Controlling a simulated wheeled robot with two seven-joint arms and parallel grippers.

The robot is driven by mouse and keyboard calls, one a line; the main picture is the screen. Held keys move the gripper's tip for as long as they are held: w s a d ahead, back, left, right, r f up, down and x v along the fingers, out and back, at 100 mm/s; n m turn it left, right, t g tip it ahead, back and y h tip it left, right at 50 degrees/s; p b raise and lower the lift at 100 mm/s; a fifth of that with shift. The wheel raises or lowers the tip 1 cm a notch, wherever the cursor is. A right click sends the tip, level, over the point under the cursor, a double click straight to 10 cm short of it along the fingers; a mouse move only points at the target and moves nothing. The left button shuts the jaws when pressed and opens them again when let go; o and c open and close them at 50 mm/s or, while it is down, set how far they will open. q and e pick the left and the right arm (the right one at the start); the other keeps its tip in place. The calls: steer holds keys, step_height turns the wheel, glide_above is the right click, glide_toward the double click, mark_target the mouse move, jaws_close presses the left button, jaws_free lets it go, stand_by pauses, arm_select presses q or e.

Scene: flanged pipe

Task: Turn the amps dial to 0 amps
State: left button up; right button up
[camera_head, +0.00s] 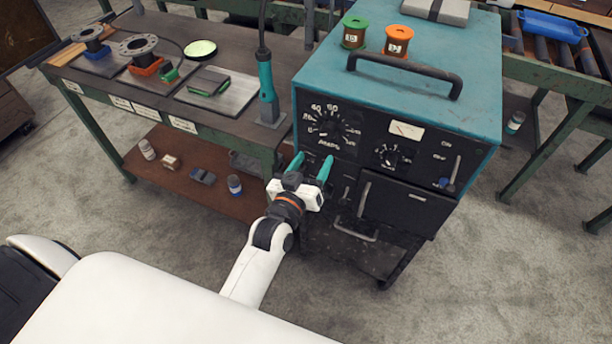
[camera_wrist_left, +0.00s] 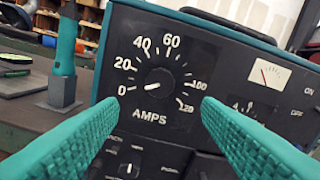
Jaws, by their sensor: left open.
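The amps dial (camera_head: 330,128) is a round black knob on the black front panel of a teal welding machine (camera_head: 400,85). In the left wrist view the dial (camera_wrist_left: 161,83) sits among white numbers from 0 to 120, above the word AMPS. A short white mark on the knob's left side faces toward the 0. My left gripper (camera_head: 312,164) is open and empty, just below and in front of the dial. In the left wrist view its teal fingers (camera_wrist_left: 158,112) are spread wide, with the dial between and above their tips, apart from them.
A gauge (camera_head: 407,130) and a smaller knob (camera_head: 388,156) are right of the dial. A handle (camera_head: 405,70) and two spools (camera_head: 376,38) are on top of the machine. A workbench (camera_head: 225,62) with a teal torch (camera_head: 267,85) stands left.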

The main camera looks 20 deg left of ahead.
arm_select(q)
steer(key=shift+s+b, duration=0.3)
steer(key=shift+s, duration=1.45)
